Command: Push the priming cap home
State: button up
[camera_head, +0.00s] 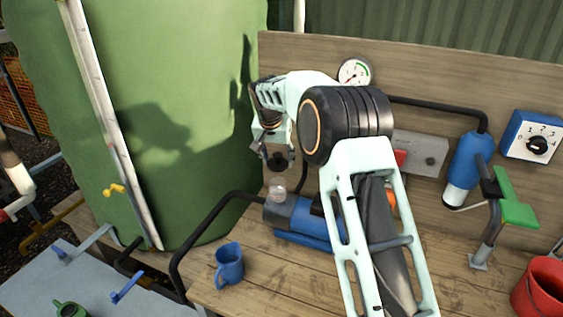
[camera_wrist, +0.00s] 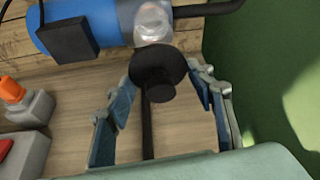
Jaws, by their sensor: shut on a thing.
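The black priming cap (camera_head: 278,162), a disc with a round knob, is held in my gripper (camera_head: 270,148). In the wrist view the cap (camera_wrist: 152,64) sits between the two fingers of my gripper (camera_wrist: 166,82). The clear pot (camera_head: 277,186) stands on the blue pump (camera_head: 292,213) on the bench. In the head view the cap is above the pot, with a small gap between them. The clear pot (camera_wrist: 152,22) also shows just beyond the cap in the wrist view. Its mouth is partly hidden by the cap.
A black pipe curves from the pump past a blue mug (camera_head: 229,263). The green tank (camera_head: 150,110) rises close on the left. My arm hides part of the bench. A grey box (camera_head: 425,152), dial box (camera_head: 533,136) and red bucket (camera_head: 541,290) are to the right.

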jog(key=shift+f+b, duration=1.55)
jog(key=shift+f, duration=1)
jog(key=shift+f+b, duration=0.9)
jog(key=shift+b, duration=0.15)
dwell(1.2)
dwell(0.6)
jog(key=o, duration=1.3)
jog(key=shift+c, duration=0.2)
jog(key=shift+r, duration=0.1)
jog(key=v, duration=1.2)
jog(key=shift+s, duration=0.15)
